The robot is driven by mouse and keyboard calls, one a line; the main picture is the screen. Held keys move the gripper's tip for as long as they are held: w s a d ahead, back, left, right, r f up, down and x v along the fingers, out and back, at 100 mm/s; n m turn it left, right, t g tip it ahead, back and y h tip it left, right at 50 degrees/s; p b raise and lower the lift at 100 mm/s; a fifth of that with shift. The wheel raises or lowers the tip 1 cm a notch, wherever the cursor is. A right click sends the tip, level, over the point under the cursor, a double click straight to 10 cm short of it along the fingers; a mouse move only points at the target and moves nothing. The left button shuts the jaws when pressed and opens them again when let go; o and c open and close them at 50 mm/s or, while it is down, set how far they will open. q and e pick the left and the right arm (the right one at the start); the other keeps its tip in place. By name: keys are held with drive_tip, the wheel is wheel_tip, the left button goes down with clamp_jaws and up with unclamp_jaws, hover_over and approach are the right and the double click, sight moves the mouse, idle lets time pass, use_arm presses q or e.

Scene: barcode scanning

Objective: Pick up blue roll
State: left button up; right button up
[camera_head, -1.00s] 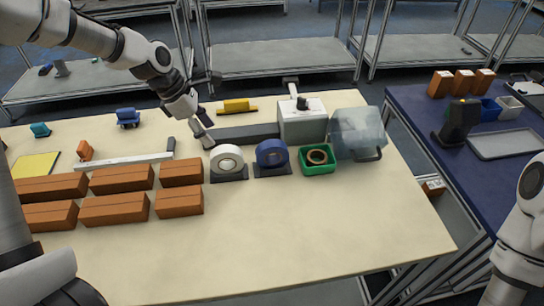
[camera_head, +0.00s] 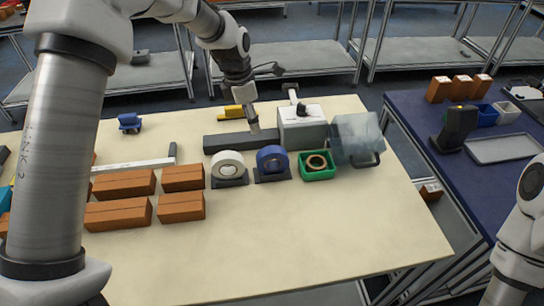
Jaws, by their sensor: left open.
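The blue roll (camera_head: 272,158) stands upright on a dark holder on the cream table (camera_head: 330,220), between the white roll and the green bin. My left gripper (camera_head: 254,129) points down just behind and slightly left of the blue roll, apart from it in the picture. It is open and empty; its fingers are small and partly hard to make out. My right arm shows at the right edge, but its gripper is out of view.
A white roll (camera_head: 229,166) stands left of the blue roll. A green bin (camera_head: 318,166) with a brown roll sits to the right. A grey machine (camera_head: 302,125) and a clear container (camera_head: 356,139) stand behind. Brown boxes (camera_head: 183,178) lie to the left. The front table area is clear.

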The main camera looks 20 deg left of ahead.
sight(271, 150)
use_arm(q)
drive_tip(key=shift+m+g+y, duration=0.6)
drive_tip(key=shift+m+y, duration=0.1)
drive_tip(key=d+f, duration=0.1)
drive_tip(key=d, duration=0.1)
drive_tip(key=d+f, duration=0.3)
drive_tip(key=d, duration=0.1)
drive_tip(key=shift+d+f+p, duration=0.35)
drive_tip(key=shift+f+p, duration=0.05)
drive_tip(key=f, duration=0.1)
drive_tip(key=f+p, duration=0.1)
drive_tip(key=f, duration=0.1)
drive_tip(key=a+f+p, duration=0.1)
drive_tip(key=f, duration=0.1)
drive_tip(key=shift+s, duration=0.4)
drive_tip(key=f, duration=0.2)
drive_tip(key=f+p, duration=0.1)
drive_tip(key=f, duration=0.1)
drive_tip(key=shift+w+d, duration=0.2)
drive_tip(key=shift+w, duration=0.1)
drive_tip(key=shift+r, duration=0.1)
drive_tip(key=shift+s+a, duration=0.1)
drive_tip(key=c, duration=0.5)
clamp_jaws()
